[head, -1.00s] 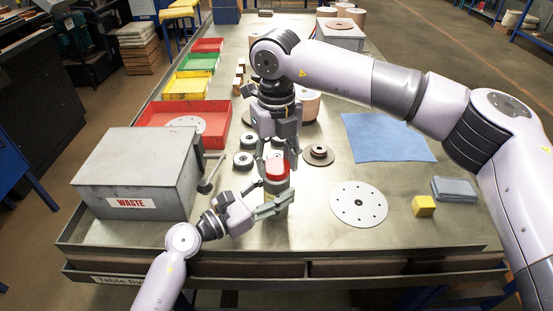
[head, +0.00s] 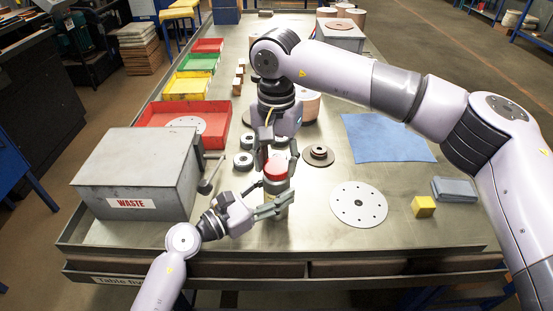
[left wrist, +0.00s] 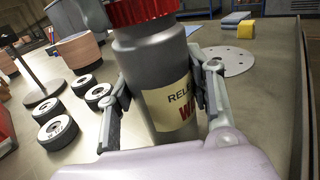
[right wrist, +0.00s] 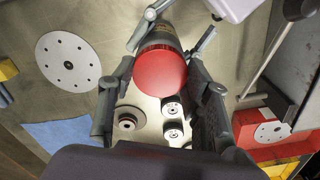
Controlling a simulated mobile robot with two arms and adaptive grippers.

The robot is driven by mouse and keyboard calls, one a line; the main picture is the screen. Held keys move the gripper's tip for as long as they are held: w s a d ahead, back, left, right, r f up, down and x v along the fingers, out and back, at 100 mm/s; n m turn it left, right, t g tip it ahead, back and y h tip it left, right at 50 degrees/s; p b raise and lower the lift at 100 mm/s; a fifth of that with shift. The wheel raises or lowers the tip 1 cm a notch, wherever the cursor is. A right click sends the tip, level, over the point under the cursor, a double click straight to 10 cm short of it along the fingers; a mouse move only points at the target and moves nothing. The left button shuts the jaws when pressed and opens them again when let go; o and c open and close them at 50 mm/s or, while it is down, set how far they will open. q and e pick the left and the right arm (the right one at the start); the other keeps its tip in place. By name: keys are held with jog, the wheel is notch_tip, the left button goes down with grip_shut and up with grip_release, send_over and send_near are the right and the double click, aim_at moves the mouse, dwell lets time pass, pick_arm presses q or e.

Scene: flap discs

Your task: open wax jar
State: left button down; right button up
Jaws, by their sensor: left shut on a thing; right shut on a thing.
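The wax jar is a grey cylinder with a red lid and a pale label. It stands upright at the near middle of the table; its body (left wrist: 150,65) fills the middle of the left wrist view. The red lid (head: 275,168) is on top of the jar and shows as a disc in the right wrist view (right wrist: 160,71). My left gripper (head: 271,199) is shut on the jar body from the side, low down. My right gripper (head: 278,163) comes from above and is shut on the lid. The fingers partly hide the jar in the head view.
A grey waste box (head: 135,172) with a side lever stands left of the jar. Several flap discs (head: 244,160) lie behind it. A perforated disc (head: 358,204), a yellow block (head: 423,206) and a blue cloth (head: 388,137) lie to the right. Red, yellow and green bins line the left edge.

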aim_at(277, 165)
jog(key=n, duration=0.4)
jog(key=shift+n, duration=0.4)
jog(key=shift+r, duration=0.2)
jog(key=shift+r, duration=0.9)
jog(key=shift+r, duration=2)
pick_arm(q)
jog(key=c, duration=0.7)
grip_release()
